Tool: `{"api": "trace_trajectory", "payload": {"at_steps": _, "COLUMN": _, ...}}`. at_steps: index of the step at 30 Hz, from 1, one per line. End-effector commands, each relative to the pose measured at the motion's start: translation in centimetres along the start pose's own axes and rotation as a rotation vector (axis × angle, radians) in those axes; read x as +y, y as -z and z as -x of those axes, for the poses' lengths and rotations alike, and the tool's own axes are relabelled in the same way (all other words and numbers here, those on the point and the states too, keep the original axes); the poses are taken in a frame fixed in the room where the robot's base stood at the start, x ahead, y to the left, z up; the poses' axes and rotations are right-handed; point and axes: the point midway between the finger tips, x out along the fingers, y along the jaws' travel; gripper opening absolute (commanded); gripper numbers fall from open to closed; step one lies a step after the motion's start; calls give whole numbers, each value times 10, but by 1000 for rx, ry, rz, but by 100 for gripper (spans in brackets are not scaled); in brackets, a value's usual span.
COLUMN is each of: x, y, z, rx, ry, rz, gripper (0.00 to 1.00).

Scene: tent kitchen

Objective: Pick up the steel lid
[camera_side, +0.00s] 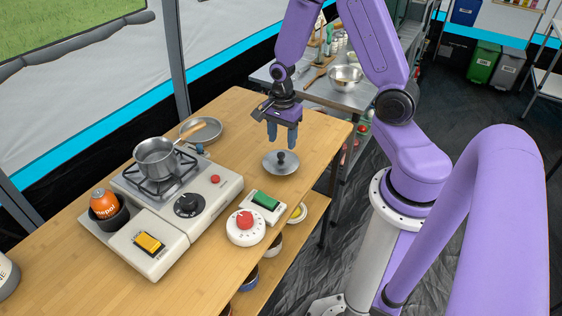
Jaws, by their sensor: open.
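The steel lid (287,167) lies on the wooden table, a shallow round disc with a dark knob (281,157) on top. My gripper (282,136) is above the lid, pointing down, with its two bluish fingers apart. It is open and empty.
A camping stove (209,193) with a steel pot (155,157) stands left of the lid. A frying pan (213,131) is behind. A green-button box (261,206) and a white timer with a red knob (246,226) sit in front. Bare table (243,108) lies behind.

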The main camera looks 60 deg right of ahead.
Motion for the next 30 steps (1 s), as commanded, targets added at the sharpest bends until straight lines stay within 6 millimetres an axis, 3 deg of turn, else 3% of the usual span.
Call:
{"api": "trace_trajectory", "payload": {"at_steps": 16, "x": -2, "y": -2, "z": -47, "rx": 0, "ry": -2, "rz": 0, "gripper": 54}}
{"api": "trace_trajectory", "payload": {"at_steps": 27, "x": -3, "y": -2, "z": -52, "rx": 0, "ry": 1, "rz": 0, "gripper": 54}}
{"api": "trace_trajectory", "payload": {"at_steps": 28, "x": -3, "y": -2, "z": -52, "rx": 0, "ry": 1, "rz": 0, "gripper": 47}}
{"api": "trace_trajectory", "payload": {"at_steps": 30, "x": -3, "y": -2, "z": -52, "rx": 0, "ry": 1, "rz": 0, "gripper": 24}}
